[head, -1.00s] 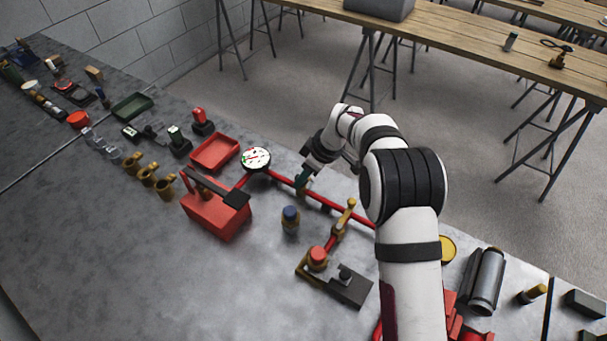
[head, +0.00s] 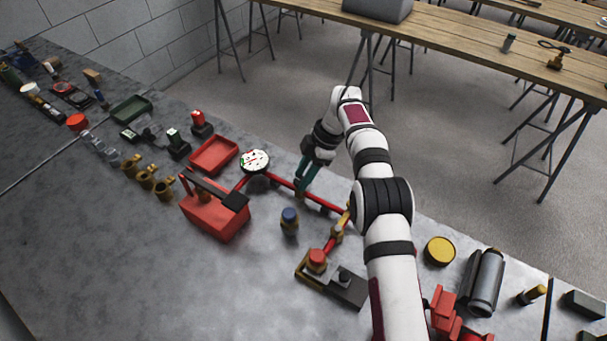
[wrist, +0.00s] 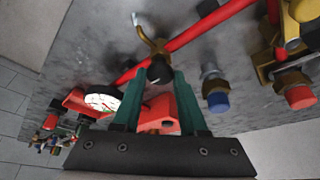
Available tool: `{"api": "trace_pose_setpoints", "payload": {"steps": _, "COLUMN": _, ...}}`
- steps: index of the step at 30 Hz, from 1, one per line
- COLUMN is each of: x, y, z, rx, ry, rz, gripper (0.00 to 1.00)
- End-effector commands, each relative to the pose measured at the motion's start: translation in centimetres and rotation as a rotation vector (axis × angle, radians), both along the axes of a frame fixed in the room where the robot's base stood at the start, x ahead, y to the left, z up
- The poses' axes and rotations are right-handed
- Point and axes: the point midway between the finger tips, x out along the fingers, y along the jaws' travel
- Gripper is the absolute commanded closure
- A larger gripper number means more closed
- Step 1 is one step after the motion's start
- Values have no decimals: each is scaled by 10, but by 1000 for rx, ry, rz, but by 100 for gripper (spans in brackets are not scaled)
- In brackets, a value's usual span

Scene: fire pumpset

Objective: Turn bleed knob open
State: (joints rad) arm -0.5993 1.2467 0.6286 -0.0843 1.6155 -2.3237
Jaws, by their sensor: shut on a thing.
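The bleed knob (wrist: 160,71) is a small dark rounded knob next to a brass fitting (wrist: 152,42) on the red pipe, seen in the wrist view. My gripper (wrist: 164,78) has its two teal fingers around the knob and is shut on it. In the head view my gripper (head: 302,188) points down at the red pipe (head: 327,205), right of the white gauge (head: 255,160). The knob is hidden behind the fingers there. How far the knob is turned cannot be told.
A red pump box (head: 213,217) with a dark lever stands left of the pipe. A blue-capped fitting (head: 289,221) and a red-capped valve (head: 317,260) stand in front. A red tray (head: 214,154) lies behind the box. The front left of the bench is bare.

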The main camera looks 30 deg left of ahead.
Motion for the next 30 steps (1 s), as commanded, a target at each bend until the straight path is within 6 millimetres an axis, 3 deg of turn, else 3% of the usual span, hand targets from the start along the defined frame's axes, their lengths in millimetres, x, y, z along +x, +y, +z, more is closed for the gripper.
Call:
{"api": "trace_pose_setpoints", "payload": {"steps": 17, "x": 0, "y": -1, "z": -1, "rx": -3, "ry": 0, "rz": 31, "gripper": 100}}
{"api": "trace_pose_setpoints", "payload": {"steps": 18, "x": 0, "y": -1, "z": -1, "rx": -3, "ry": 0, "rz": 31, "gripper": 55}}
{"api": "trace_pose_setpoints", "payload": {"steps": 21, "x": 0, "y": 0, "z": -1, "rx": -2, "ry": 0, "rz": 31, "gripper": 37}}
{"api": "trace_pose_setpoints", "payload": {"steps": 23, "x": 0, "y": 0, "z": -1, "rx": -2, "ry": 0, "rz": 31, "gripper": 28}}
{"api": "trace_pose_setpoints", "payload": {"steps": 30, "x": 0, "y": 0, "z": 0, "rx": -1, "ry": 0, "rz": 30, "gripper": 28}}
